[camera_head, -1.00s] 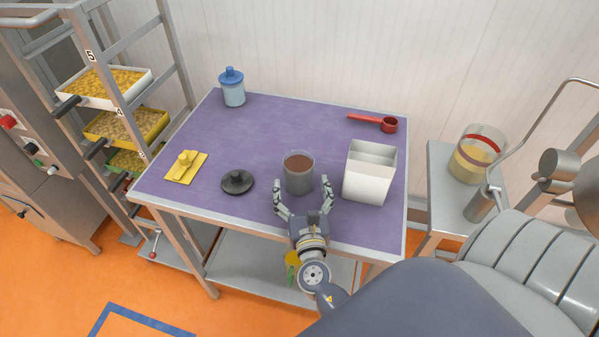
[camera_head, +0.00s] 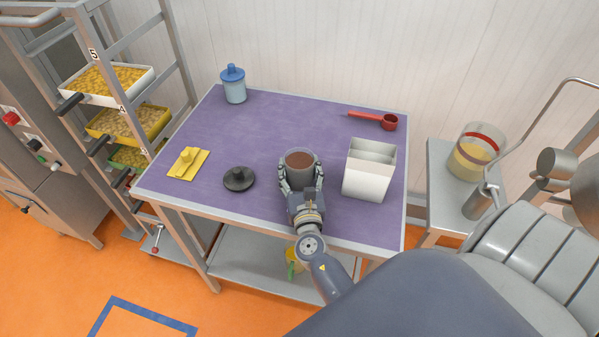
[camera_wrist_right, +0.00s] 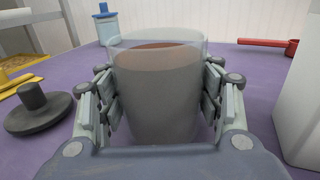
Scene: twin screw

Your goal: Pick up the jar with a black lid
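A clear jar with brown contents (camera_head: 299,162) stands upright and uncovered on the purple table. It fills the middle of the right wrist view (camera_wrist_right: 160,95). A black lid with a knob (camera_head: 238,179) lies apart on the table, left of the jar; it also shows at the left of the wrist view (camera_wrist_right: 38,108). My right gripper (camera_head: 301,172) is around the jar from the near side, one set of fingers against each side. In the wrist view its fingers (camera_wrist_right: 160,90) look shut on the jar wall. The jar still rests on the table. My left gripper is out of view.
A white open container (camera_head: 369,180) stands close on the jar's right. A yellow lid-like piece (camera_head: 188,164) lies at the left, a blue-lidded jar (camera_head: 234,86) at the back left, a red scoop (camera_head: 376,120) at the back right. The purple table's (camera_head: 270,120) middle back is clear.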

